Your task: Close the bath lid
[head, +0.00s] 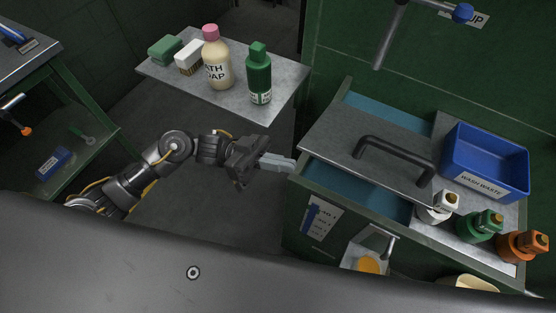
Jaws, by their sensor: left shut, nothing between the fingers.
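The bath lid (340,137) is a dark grey plate with a black bar handle (395,158). It lies over the middle of the bath (350,187), set into the green bench at the right. Blue bath interior shows at both the far side and the near side of the lid. I cannot tell whether the lid is tilted. My left gripper (288,163) is shut and empty, with its fingertips close to the lid's left corner and the bench edge. I cannot tell whether they touch. My right gripper is not in view.
A blue wash waste bin (486,165) stands right of the lid. White (436,208), green (480,226) and orange (523,246) bottles line the bench's front right. A metal side table (285,85) holds a soap bottle and a green bottle. A blue-tipped pipe (392,35) hangs above.

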